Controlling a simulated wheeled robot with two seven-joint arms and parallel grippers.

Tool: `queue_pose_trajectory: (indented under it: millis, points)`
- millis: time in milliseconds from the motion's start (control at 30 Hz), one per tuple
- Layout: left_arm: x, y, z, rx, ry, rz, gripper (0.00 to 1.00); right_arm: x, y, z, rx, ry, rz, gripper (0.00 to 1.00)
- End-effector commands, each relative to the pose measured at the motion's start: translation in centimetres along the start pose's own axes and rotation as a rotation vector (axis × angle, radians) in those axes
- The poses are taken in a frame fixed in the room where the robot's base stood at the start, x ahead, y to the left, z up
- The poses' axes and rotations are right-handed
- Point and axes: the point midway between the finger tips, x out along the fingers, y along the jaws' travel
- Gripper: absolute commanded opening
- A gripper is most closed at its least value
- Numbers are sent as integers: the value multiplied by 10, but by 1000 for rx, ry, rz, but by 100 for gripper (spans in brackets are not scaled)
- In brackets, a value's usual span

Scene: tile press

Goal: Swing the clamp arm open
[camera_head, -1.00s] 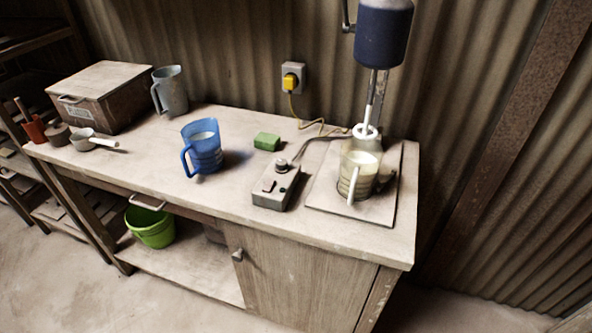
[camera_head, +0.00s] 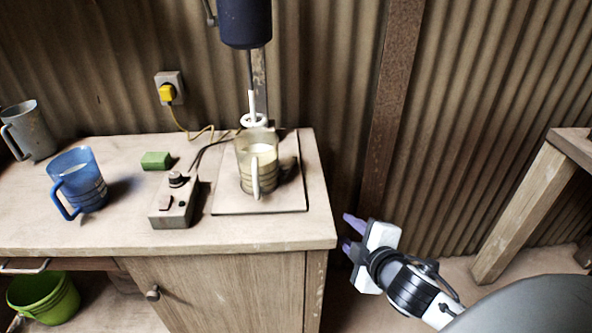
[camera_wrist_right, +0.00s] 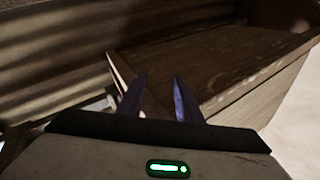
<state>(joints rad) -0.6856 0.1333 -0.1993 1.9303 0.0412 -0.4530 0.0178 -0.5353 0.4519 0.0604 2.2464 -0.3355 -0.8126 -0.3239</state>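A clear jug (camera_head: 258,165) with pale contents stands on the square base board (camera_head: 230,200) of the mixer. The mixer's dark blue motor (camera_head: 245,22) hangs above, with a white ring-shaped stirrer (camera_head: 254,120) over the jug. A dark shape beside the jug may be the clamp arm, but it is too small to tell its position. My right gripper (camera_head: 348,231) is open and empty, right of the workbench's front corner and apart from it. Its parted fingers also show in the right wrist view (camera_wrist_right: 160,92). My left gripper is out of view.
The workbench (camera_head: 120,220) carries a control box (camera_head: 174,203), a green block (camera_head: 156,160), a blue jug (camera_head: 77,182) and a grey jug (camera_head: 30,132). A green bucket (camera_head: 42,298) sits below. A wooden stand (camera_head: 525,205) is at the right, with open floor between.

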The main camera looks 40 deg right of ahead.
Motion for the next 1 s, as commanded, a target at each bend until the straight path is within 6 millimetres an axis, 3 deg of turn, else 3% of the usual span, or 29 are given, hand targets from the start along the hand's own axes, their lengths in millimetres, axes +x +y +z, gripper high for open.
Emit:
queue_pose_trajectory:
  millis: [367,533,667,800,1000]
  points:
    - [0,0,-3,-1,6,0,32,22,106,-36,-608,258,351,32]
    - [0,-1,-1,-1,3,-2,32,17,151,-74,-1187,470,577,32]
    - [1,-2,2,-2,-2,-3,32,10,158,-87,-1653,644,687,32]
    - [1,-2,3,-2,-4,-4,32,6,155,-80,-1997,786,718,32]
    - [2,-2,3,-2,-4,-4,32,5,152,-69,-2191,882,715,32]
